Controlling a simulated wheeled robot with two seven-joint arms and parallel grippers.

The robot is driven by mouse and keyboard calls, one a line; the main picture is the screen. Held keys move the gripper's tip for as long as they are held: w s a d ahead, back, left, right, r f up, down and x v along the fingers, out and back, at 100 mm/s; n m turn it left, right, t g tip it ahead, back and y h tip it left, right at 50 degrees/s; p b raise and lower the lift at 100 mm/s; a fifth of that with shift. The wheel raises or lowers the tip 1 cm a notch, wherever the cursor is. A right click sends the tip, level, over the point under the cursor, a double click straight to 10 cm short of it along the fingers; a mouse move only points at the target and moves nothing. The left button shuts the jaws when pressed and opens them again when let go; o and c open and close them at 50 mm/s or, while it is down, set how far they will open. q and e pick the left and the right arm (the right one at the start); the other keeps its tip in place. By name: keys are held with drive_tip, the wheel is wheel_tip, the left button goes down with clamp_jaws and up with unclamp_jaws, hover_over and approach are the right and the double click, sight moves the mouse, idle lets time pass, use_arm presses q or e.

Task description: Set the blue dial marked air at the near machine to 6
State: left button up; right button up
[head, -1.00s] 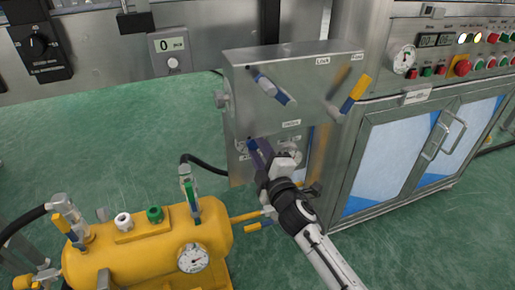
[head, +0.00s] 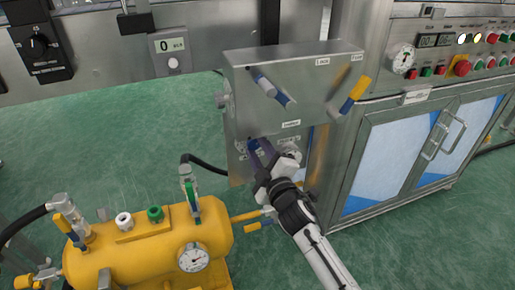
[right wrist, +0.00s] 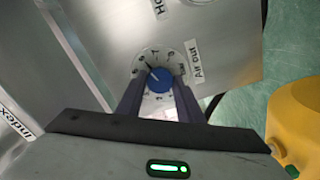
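The blue dial (right wrist: 159,80) sits on a round white scale on the near machine's steel panel. A label reading "Air out" is beside it in the right wrist view. The dial's mark appears to point to the upper left; I cannot read its number surely. My right gripper (right wrist: 160,92) has one dark finger on each side of the dial, apparently with a narrow gap. In the head view the right gripper (head: 261,150) reaches the lower front of the near machine (head: 290,75), and the dial (head: 253,144) shows partly past its fingertips. My left gripper is not in view.
Two levers with blue (head: 267,85) and yellow (head: 355,95) parts stick out above the right gripper. A yellow tank (head: 150,245) with a gauge and valves stands at the lower left. A cabinet (head: 395,160) with buttons is on the right. Green floor lies open at the left.

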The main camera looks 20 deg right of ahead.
drive_tip(key=o, duration=0.4)
drive_tip(key=shift+c, duration=0.2)
drive_tip(key=shift+s, duration=0.1)
drive_tip(key=shift+s, duration=0.4)
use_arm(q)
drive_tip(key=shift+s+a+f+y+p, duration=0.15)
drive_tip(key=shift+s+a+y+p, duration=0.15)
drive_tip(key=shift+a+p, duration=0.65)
use_arm(e)
drive_tip(key=s, duration=0.9)
drive_tip(key=shift+s+d+p, duration=0.15)
drive_tip(key=shift+d+p, duration=0.05)
drive_tip(key=shift+p, duration=0.1)
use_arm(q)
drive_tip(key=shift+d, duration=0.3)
